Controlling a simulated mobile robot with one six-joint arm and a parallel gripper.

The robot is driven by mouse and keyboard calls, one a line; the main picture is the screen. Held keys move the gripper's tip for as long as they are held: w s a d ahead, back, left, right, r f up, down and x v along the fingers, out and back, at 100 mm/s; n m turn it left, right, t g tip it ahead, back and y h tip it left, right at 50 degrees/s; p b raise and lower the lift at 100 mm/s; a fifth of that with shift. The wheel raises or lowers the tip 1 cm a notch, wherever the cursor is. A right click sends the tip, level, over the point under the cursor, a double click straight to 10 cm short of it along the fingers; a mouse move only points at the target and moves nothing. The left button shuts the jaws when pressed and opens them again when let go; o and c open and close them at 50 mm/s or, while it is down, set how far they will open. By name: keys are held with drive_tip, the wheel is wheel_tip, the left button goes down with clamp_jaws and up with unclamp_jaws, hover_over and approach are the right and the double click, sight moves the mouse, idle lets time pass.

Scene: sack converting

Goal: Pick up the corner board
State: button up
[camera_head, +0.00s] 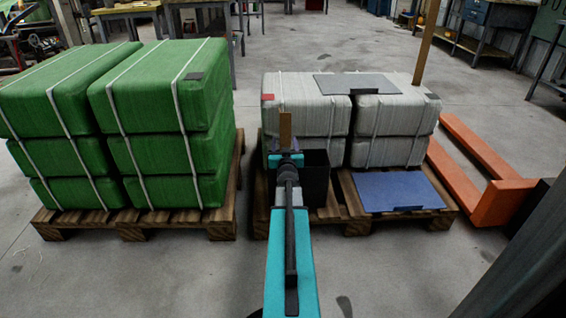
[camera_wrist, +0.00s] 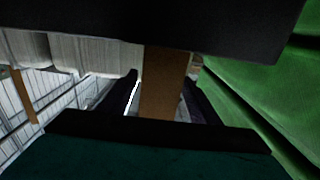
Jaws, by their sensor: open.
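A brown corner board (camera_head: 285,128) stands upright in the head view, in front of the grey bales, directly beyond my gripper (camera_head: 287,157). Its lower part is hidden behind my arm. In the wrist view the board (camera_wrist: 163,80) shows between the two dark fingers of my gripper (camera_wrist: 167,98), which are open with one on each side of it. A bright gap shows beside the left finger, and I cannot tell whether either finger touches the board. A second tall brown board (camera_head: 424,48) stands behind the grey bales at the right.
A black bin (camera_head: 316,178) stands beside my arm on the wooden pallet (camera_head: 352,198). Grey strapped bales (camera_head: 307,105) are just beyond, with a blue sheet (camera_head: 400,190) at right. Stacked green bales (camera_head: 160,90) stand left, an orange pallet jack (camera_head: 490,180) right.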

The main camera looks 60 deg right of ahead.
sight(285, 121)
clamp_jaws()
drive_tip(key=shift+r, duration=0.1)
drive_tip(key=shift+r+p, duration=2.55)
drive_tip(key=shift+r, duration=2.4)
